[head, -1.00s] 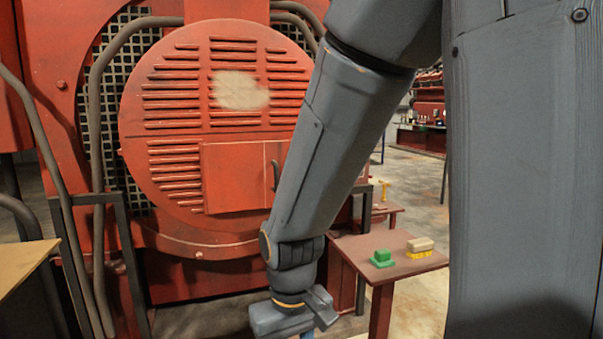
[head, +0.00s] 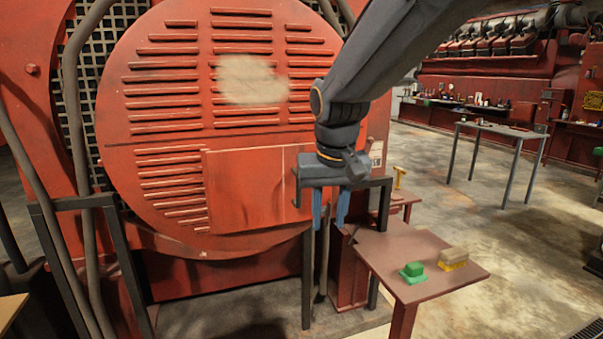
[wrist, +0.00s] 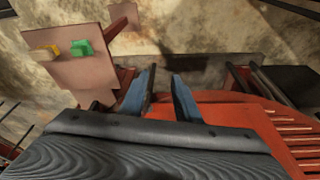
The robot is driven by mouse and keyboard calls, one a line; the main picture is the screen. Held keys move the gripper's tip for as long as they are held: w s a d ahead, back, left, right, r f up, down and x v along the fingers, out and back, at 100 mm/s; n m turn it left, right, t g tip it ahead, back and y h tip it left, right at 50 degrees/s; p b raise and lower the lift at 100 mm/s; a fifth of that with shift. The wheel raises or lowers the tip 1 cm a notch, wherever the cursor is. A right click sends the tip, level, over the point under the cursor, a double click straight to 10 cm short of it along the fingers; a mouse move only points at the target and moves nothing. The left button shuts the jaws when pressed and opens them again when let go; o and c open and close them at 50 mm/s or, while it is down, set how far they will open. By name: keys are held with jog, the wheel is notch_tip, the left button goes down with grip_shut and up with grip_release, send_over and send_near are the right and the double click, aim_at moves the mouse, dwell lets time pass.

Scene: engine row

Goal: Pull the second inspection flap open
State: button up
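A red rectangular flap (head: 250,190) sits on the lower right of a large round louvred cover in the head view. It looks closed, lying flat against the cover. A thin dark handle (head: 297,187) stands near its right edge, beside my gripper's body. My gripper (head: 330,215) hangs in front of the cover's right edge, right of the handle, with its blue fingers pointing down. The fingers are apart with nothing between them, as the wrist view (wrist: 160,95) also shows. The flap's right edge is partly hidden by my gripper.
Dark frame posts (head: 308,275) stand below my gripper. Open floor lies to the right, with a grey table (head: 500,130) farther back.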

aim_at(299, 202)
jog(key=w+a+r+t+p, duration=0.1)
jog(key=w+a+r, duration=0.15)
jog(key=r, duration=0.25)
jog(key=w+a+r+p, duration=0.1)
jog(key=a+r, duration=0.2)
jog(key=r, duration=0.2)
jog(key=x, duration=0.3)
jog(key=p+x, duration=0.1)
jog(key=x, duration=0.3)
jog(key=shift+w+a+f, duration=0.15)
jog(key=shift+w+a, duration=0.05)
jog(key=shift+w, duration=0.1)
grip_shut()
